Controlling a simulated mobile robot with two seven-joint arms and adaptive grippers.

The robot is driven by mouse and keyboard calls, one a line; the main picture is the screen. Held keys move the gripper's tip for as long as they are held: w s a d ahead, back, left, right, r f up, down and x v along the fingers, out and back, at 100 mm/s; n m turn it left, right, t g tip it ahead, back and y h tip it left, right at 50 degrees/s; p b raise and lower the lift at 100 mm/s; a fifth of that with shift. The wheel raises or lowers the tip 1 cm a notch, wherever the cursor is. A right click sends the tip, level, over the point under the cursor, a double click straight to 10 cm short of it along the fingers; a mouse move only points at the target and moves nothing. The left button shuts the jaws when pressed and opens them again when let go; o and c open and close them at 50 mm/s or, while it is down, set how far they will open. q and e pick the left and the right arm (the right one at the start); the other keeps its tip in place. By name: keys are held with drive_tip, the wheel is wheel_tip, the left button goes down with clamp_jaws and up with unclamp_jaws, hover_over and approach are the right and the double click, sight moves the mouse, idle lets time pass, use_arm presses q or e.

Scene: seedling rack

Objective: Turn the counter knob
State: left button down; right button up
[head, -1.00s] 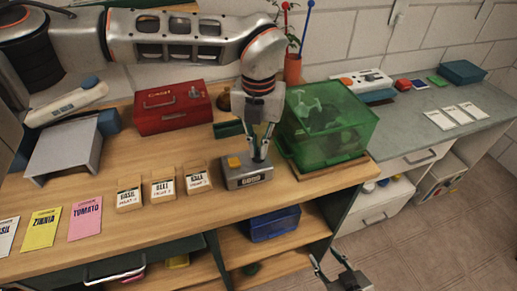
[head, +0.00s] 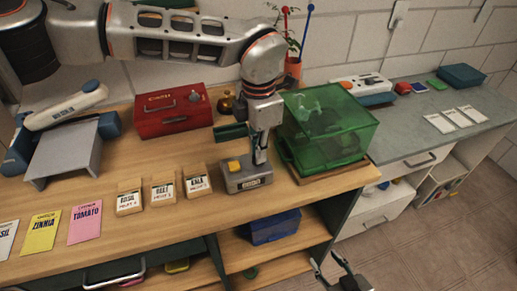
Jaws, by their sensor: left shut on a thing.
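The counter (head: 246,178) is a small grey box with a yellow button on top and a dark display on its front, standing on the wooden bench. My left gripper (head: 260,157) comes down from above onto the counter's right side. Its fingers are closed together there, shut on the counter knob, which they hide. My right gripper (head: 340,272) is at the bottom edge, low in front of the bench, with its two fingers apart and nothing between them.
A green translucent box (head: 328,125) stands close right of my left gripper. A red cash box (head: 172,108) is behind left. Small labelled boxes (head: 163,189) stand left of the counter. Seed packets (head: 85,221) lie further left. A blue bin (head: 275,227) sits on the shelf below.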

use_arm(q)
drive_tip(key=shift+m, duration=0.6)
drive_tip(key=c, duration=2.2)
unclamp_jaws()
wheel_tip(320, 180, up, 12)
drive_tip(key=shift+r, duration=0.1)
